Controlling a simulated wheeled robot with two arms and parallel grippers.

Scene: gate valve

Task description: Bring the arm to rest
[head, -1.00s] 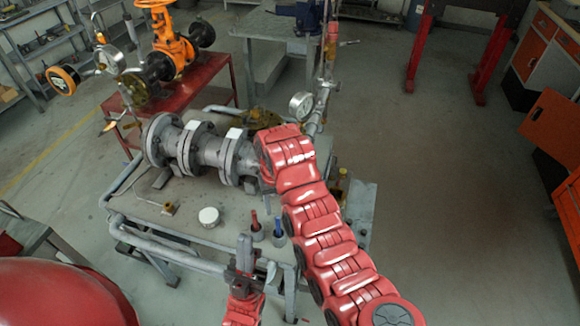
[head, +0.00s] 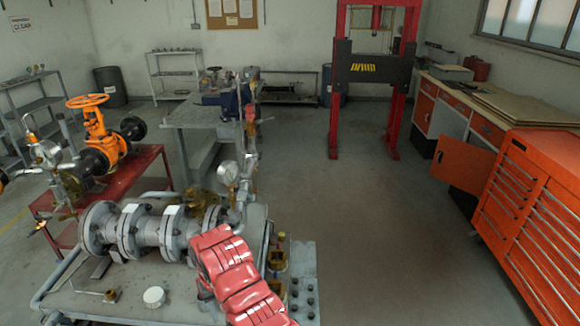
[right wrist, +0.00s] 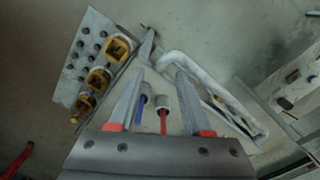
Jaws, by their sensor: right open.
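My right arm (head: 232,272) is red and reaches up from the bottom of the head view over the metal workbench (head: 200,298). Its forearm end is beside the grey flanged pipe assembly (head: 146,232); I cannot tell whether they touch. My right gripper (right wrist: 158,90) shows in the right wrist view with its two fingers apart and nothing between the tips. Beyond the fingers are a blue-handled tool (right wrist: 142,112) and a red-handled tool (right wrist: 163,118) in small holders. The right gripper is hidden in the head view. My left gripper is not in view.
A pressure gauge (head: 228,173) rises behind the pipe assembly. An orange gate valve (head: 95,130) stands on a red table (head: 60,200) at left. A red press (head: 335,110) stands at the back and an orange tool cabinet (head: 530,215) at right. The floor between is clear.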

